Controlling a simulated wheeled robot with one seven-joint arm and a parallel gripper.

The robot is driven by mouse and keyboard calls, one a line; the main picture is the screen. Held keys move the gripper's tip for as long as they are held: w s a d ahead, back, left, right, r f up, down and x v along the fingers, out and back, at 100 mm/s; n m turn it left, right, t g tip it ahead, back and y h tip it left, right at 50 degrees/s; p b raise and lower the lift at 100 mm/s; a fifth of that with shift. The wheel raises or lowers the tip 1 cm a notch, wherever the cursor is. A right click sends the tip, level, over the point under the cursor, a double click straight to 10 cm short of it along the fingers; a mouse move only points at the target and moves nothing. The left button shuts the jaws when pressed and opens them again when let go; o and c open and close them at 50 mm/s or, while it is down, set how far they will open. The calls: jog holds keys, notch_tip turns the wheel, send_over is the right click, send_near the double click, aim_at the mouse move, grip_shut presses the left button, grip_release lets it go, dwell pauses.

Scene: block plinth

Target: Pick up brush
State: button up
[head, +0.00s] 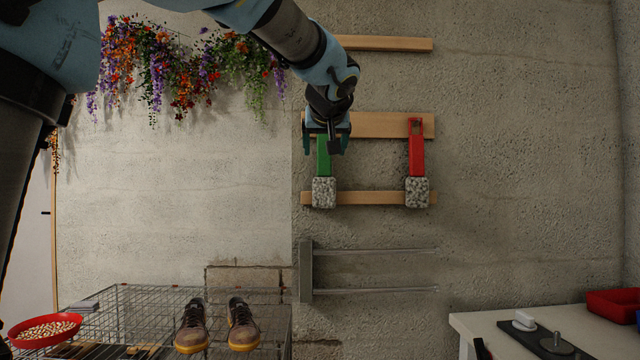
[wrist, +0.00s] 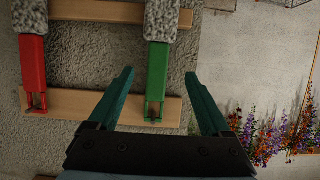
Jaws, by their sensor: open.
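Two brushes hang on a wooden rack on the wall, each with a coloured handle on top and a speckled grey-white head below. The green brush (head: 324,190) is on the left in the head view, and the red brush (head: 416,160) is on the right. My gripper (head: 327,133) is at the upper end of the green handle and hides part of it. In the wrist view, my gripper (wrist: 160,88) is open. The green brush's handle (wrist: 157,75) lies between its fingers, apart from both. The red brush (wrist: 33,70) is outside, to the left.
Wooden slats (head: 385,44) are fixed above the brushes. A rail with rods (head: 306,270) is below. Hanging flowers (head: 180,65) are at the upper left. Shoes (head: 242,325) stand on a wire cage (head: 140,300). A white table (head: 480,322) is at the lower right.

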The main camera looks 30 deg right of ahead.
aim_at(324, 164)
jog(key=shift+p+x, duration=2.5)
jog(key=shift+x, duration=0.2)
jog(key=shift+r+p+x, duration=0.15)
jog(key=shift+p+x, duration=0.45)
jog(key=shift+x, duration=0.25)
jog(key=shift+r+p+x, duration=0.1)
jog(key=shift+p+x, duration=0.5)
jog(key=shift+x, duration=1.3)
jog(key=shift+s+d+f, duration=0.1)
jog(key=shift+d, duration=0.05)
grip_shut()
